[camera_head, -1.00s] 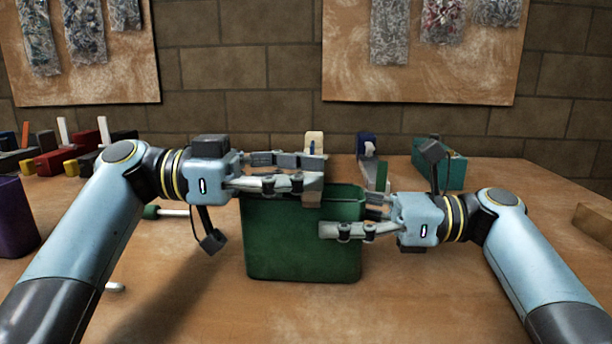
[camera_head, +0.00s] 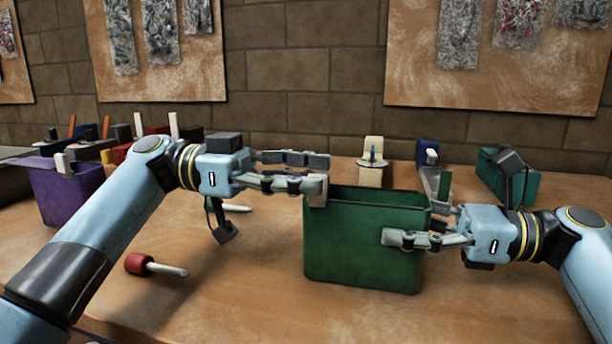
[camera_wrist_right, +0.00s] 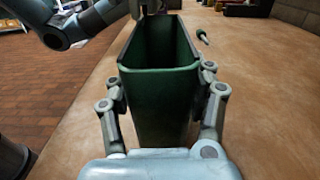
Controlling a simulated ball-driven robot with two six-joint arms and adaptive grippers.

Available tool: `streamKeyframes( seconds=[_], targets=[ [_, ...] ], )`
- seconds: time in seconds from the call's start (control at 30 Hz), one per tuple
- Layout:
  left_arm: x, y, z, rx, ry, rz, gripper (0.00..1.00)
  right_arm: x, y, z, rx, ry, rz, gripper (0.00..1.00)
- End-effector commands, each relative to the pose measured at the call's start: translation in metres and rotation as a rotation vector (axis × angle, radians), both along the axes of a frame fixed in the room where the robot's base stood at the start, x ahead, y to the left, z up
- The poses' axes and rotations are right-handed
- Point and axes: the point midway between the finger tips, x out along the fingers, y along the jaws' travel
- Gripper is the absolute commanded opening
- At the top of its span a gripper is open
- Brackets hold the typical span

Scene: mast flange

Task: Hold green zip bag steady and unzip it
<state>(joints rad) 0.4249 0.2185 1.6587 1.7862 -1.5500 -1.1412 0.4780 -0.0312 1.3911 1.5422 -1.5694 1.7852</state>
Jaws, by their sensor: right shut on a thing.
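The green zip bag (camera_head: 360,245) stands upright like a box on the table, and its top is open, showing a dark inside. It also shows in the right wrist view (camera_wrist_right: 160,100). My right gripper (camera_head: 410,235) is shut on the bag's right end, with one finger on each side (camera_wrist_right: 158,90). My left gripper (camera_head: 322,172) is at the bag's upper left corner, fingers apart. A small beige-grey block (camera_head: 316,190) is at its lower fingertip by the rim; I cannot tell whether it is the zip slider.
A red-handled tool (camera_head: 140,264) lies on the table at the left, near a purple bin (camera_head: 65,190). A beige block (camera_head: 372,165), a blue-topped item (camera_head: 427,155) and a teal box (camera_head: 518,185) stand behind the bag. The table in front is clear.

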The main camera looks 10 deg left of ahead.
Motion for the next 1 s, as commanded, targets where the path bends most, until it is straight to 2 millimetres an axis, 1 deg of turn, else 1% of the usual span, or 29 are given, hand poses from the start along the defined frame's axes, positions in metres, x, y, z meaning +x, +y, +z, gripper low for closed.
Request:
streamKeyframes(
  seconds=[0.17,0.27,0.37,0.6,0.7,0.83,1.0],
  targets=[
    [0.0,0.001,0.0,0.0,-0.001,0.0,0.35,0.0,0.0,-0.002,-0.005,0.002,-0.002,0.17],
    [0.0,0.009,0.0,0.001,0.0,0.0,0.35,0.0,0.0,-0.002,-0.005,0.003,-0.002,0.17],
    [0.0,0.026,-0.001,0.004,0.001,0.002,0.35,0.0,0.0,-0.003,-0.005,0.003,-0.002,0.17],
    [0.0,0.081,-0.001,0.005,0.002,0.003,0.35,0.0,0.0,-0.003,-0.006,0.003,-0.002,0.17],
    [0.0,0.099,0.0,0.002,0.001,0.002,0.35,0.0,0.0,-0.003,-0.006,0.004,-0.002,0.17],
    [0.0,0.114,0.0,0.002,0.0,0.001,0.35,0.0,0.0,-0.003,-0.006,0.004,-0.001,0.17],
    [-0.001,0.12,0.0,-0.001,0.0,0.0,0.35,0.0,0.0,-0.003,-0.006,0.004,-0.001,0.17]
  ],
)
